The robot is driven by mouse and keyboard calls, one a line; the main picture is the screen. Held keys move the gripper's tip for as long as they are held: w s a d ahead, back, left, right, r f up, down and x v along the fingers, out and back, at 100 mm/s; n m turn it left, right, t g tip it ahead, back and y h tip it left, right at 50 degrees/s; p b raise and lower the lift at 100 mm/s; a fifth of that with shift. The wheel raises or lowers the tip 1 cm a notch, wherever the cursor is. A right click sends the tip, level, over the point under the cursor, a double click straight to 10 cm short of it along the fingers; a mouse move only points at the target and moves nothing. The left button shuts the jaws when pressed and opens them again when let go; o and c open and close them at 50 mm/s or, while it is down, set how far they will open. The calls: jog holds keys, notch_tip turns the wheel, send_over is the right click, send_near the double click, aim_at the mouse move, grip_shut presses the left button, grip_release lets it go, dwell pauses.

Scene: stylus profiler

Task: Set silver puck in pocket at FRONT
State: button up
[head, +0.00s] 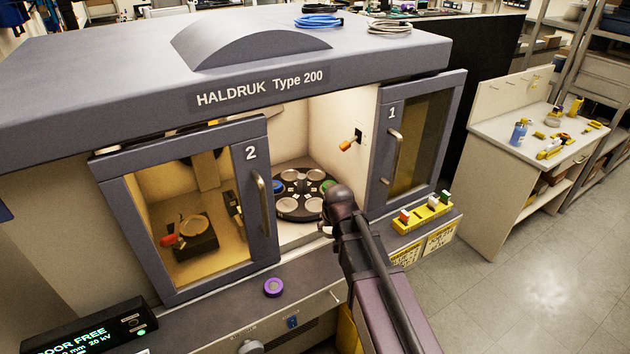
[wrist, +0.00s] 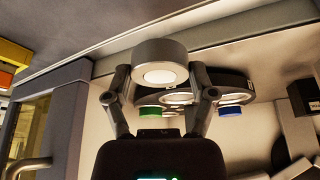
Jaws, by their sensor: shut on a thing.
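In the wrist view, my gripper (wrist: 159,97) is shut on the silver puck (wrist: 172,56), a short grey cylinder with a pale round face. One finger is on each side of it. Behind it is the dark round carousel (wrist: 237,78), with a green puck (wrist: 155,111) and a blue puck (wrist: 230,111). In the head view, the carousel (head: 284,208) sits inside the open chamber and shows several pale round pockets. My arm hides the gripper, the silver puck and part of the carousel's near right side. I cannot read a FRONT mark.
Door 2 (head: 257,153) and door 1 (head: 392,112) flank the opening. An orange-tipped lever (head: 346,145) projects from the chamber's right wall. A purple puck (head: 273,287) lies on the front ledge. A yellow rack (head: 424,216) stands on the ledge at right.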

notch_tip(320, 180, up, 7)
jog(key=p, duration=0.6)
send_over(316, 205)
jog(key=shift+s, duration=0.45)
jog(key=shift+d+f, duration=0.1)
jog(key=shift+f+b, duration=2.4)
jog(key=shift+b, duration=0.1)
jog(key=shift+f+b, duration=0.8)
jog(key=o, duration=1.2)
jog(key=shift+o, duration=0.2)
jog(key=shift+r, duration=0.1)
